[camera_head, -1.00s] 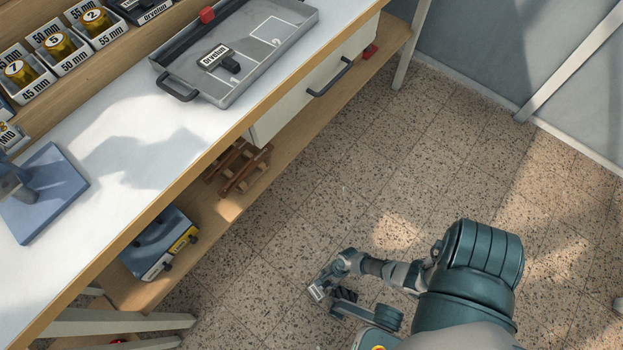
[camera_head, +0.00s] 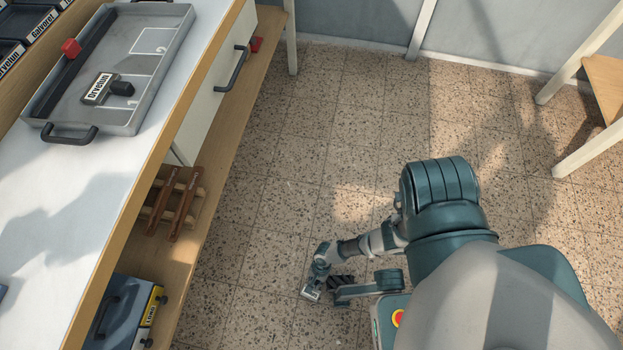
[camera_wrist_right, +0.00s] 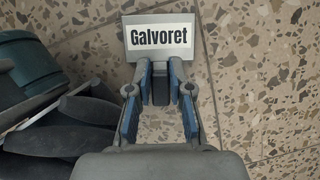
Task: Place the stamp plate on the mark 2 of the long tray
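My right gripper (camera_wrist_right: 160,72) is shut on the small handle of a grey stamp plate (camera_wrist_right: 160,17) with a white "Galvoret" label. In the head view, the right gripper (camera_head: 318,280) hangs low over the tiled floor with the plate (camera_head: 310,295), well away from the table. A long grey tray (camera_head: 70,112) lies on the table at the upper left. Another stamp plate (camera_head: 98,88), labelled "Orvelun", with a black handle, lies in the tray. My left gripper is not in view.
The white worktable (camera_head: 60,200) runs along the left, with a drawer handle (camera_head: 236,68) on its side. Its lower shelf holds brown wooden racks (camera_head: 170,205) and a blue-grey box (camera_head: 115,310). Another wooden stand (camera_head: 608,85) is at upper right. The floor between is clear.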

